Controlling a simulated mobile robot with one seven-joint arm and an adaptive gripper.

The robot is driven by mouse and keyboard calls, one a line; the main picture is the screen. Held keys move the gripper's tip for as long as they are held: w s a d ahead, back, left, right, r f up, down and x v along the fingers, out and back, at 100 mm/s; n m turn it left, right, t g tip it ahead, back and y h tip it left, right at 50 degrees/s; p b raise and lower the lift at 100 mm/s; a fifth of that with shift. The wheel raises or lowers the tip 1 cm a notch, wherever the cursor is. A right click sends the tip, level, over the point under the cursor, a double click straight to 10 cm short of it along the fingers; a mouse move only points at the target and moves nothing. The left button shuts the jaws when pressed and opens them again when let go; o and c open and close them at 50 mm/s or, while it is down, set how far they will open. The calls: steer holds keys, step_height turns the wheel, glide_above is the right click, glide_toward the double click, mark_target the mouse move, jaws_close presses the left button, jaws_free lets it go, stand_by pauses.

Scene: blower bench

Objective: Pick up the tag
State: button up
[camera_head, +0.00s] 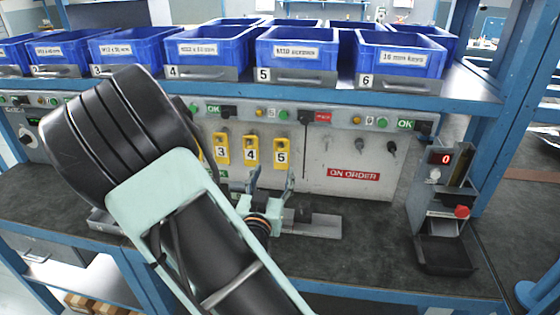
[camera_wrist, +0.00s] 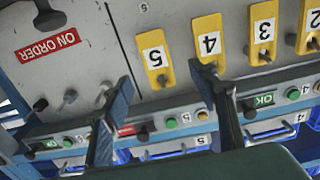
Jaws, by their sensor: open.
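Yellow numbered tags hang on the grey panel: tag 3 (camera_head: 221,148), tag 4 (camera_head: 251,150) and tag 5 (camera_head: 281,151). The wrist view is upside down and shows tag 5 (camera_wrist: 154,57), tag 4 (camera_wrist: 207,42), tag 3 (camera_wrist: 263,32) and part of tag 2 (camera_wrist: 309,27). Which one is the task's tag I cannot tell. My gripper (camera_head: 272,182) is open and empty, just below tags 4 and 5 in the head view. In the wrist view my gripper (camera_wrist: 166,84) has one fingertip overlapping an end of tag 4; contact cannot be told.
A red ON ORDER label (camera_head: 353,174) is on the panel, with empty pegs above it. Blue bins (camera_head: 297,50) line the shelf above. A dispenser with a red knob and black tray (camera_head: 446,255) stands at right. A metal fixture (camera_head: 318,226) lies on the dark bench.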

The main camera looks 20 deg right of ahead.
mark_target(281, 155)
steer(key=shift+d+b+x, duration=0.25)
steer(key=shift+b+x, duration=0.9)
steer(key=shift+x, duration=3.6)
steer(key=shift+s+f, duration=0.1)
steer(key=shift+s, duration=0.05)
steer(key=c, duration=1.3)
steer(key=shift+o, duration=0.2)
steer(key=shift+r, duration=0.3)
